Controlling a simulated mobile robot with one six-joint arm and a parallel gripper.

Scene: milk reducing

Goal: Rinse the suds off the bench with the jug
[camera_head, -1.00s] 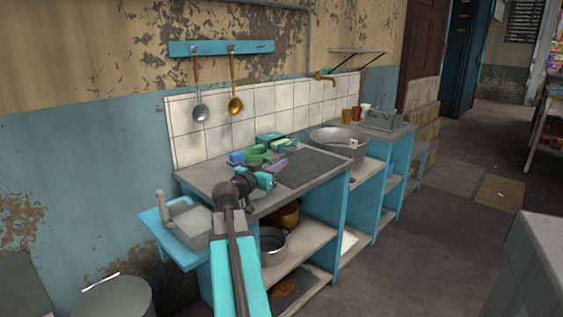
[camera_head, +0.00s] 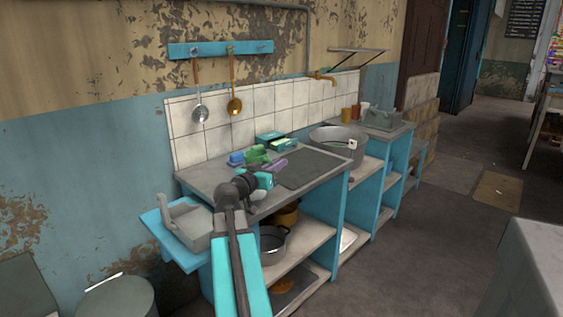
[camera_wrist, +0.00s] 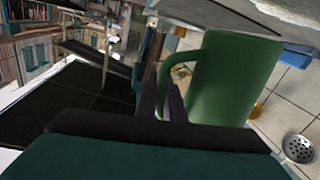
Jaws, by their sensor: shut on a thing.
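The green jug (camera_head: 255,156) is at the left half of the bench (camera_head: 214,178), near the tiled wall. In the wrist view the jug (camera_wrist: 232,80) fills the right of centre, with its handle toward my fingers. My gripper (camera_head: 274,168) is shut on the jug's handle; its dark purple fingers (camera_wrist: 170,100) show there. I cannot tell whether the jug touches the bench or how far it is tilted. No suds can be made out on the bench; part of its top is hidden by my arm.
A dark panel (camera_head: 312,168) covers the bench's right part. A blue item (camera_head: 236,158) and a teal box (camera_head: 269,137) are close to the jug. A large metal basin (camera_head: 337,138) stands to the right, below a brass tap (camera_head: 320,77).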

